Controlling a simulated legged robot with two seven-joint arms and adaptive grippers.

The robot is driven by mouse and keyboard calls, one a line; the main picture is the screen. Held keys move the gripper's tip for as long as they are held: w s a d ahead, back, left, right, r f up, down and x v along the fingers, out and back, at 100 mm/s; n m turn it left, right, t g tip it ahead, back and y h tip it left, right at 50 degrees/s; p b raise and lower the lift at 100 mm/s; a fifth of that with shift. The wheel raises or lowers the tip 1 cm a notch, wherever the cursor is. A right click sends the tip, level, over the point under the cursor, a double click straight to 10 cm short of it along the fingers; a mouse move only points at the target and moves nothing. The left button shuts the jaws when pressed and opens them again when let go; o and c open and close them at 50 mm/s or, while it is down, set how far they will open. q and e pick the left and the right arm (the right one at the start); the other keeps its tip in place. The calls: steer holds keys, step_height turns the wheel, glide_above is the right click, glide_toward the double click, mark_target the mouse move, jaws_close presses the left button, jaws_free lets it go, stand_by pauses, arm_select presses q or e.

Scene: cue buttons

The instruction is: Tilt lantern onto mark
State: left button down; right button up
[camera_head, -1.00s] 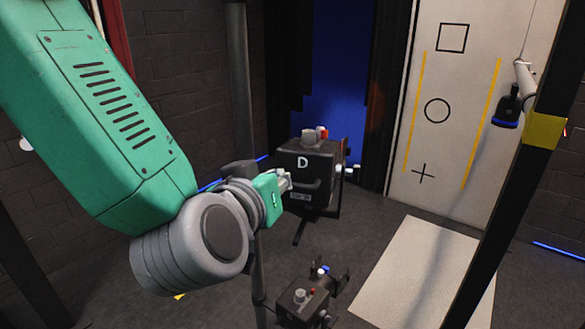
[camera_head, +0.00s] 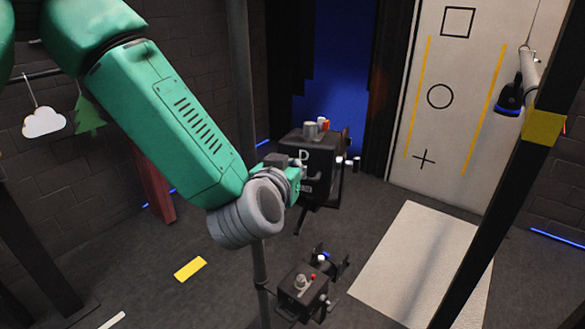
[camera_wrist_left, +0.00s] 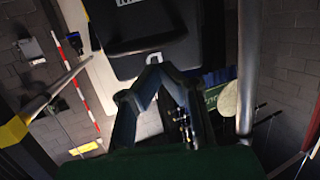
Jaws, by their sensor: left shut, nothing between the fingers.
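A black box-shaped lantern (camera_head: 322,150) marked with a white D stands in the middle of the head view. It has knobs on top and a bracket at its right side. The white panel bears three black marks: a square (camera_head: 457,22), a circle (camera_head: 440,96) and a cross (camera_head: 424,159). My right gripper is out of view.
A second black unit (camera_head: 302,290) with knobs stands low in front. A vertical pole (camera_head: 243,90) rises beside my left arm. A dark slanted post (camera_head: 510,175) crosses the right side, near a hanging lamp (camera_head: 509,98). A pale mat (camera_head: 415,265) lies on open floor.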

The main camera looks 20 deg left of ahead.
arm_select(q)
steer(key=shift+f, duration=0.6)
steer(key=shift+d+f+b, duration=0.1)
steer(key=shift+f+b, duration=0.5)
steer(key=shift+b, duration=0.05)
